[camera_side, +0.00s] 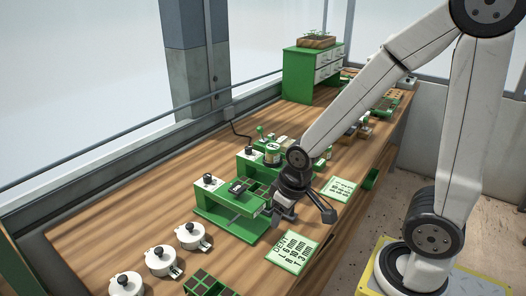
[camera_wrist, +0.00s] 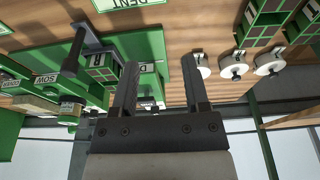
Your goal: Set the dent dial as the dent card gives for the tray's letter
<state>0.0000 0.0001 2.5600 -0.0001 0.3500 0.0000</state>
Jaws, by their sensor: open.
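The dent card (camera_side: 293,250) lies near the bench's front edge, listing several letters with depths in mm, too small to read surely. Its edge also shows in the wrist view (camera_wrist: 120,4). A dial with a black knob (camera_side: 208,179) on a white plate tops the nearer green station (camera_side: 230,207); its setting is not legible. My gripper (camera_side: 283,208) is open and empty beside that station's front right corner, apart from the dial. In the wrist view its fingers (camera_wrist: 160,78) are spread. A white letter tag (camera_wrist: 99,61), R or B, is partly hidden by a green frame.
A second knob (camera_side: 249,151) stands on the station behind, with another card (camera_side: 341,190) to its right. White lidded pots (camera_side: 160,260) and a green divided tray (camera_side: 206,284) are at the front left. A green drawer cabinet (camera_side: 312,70) stands at the back.

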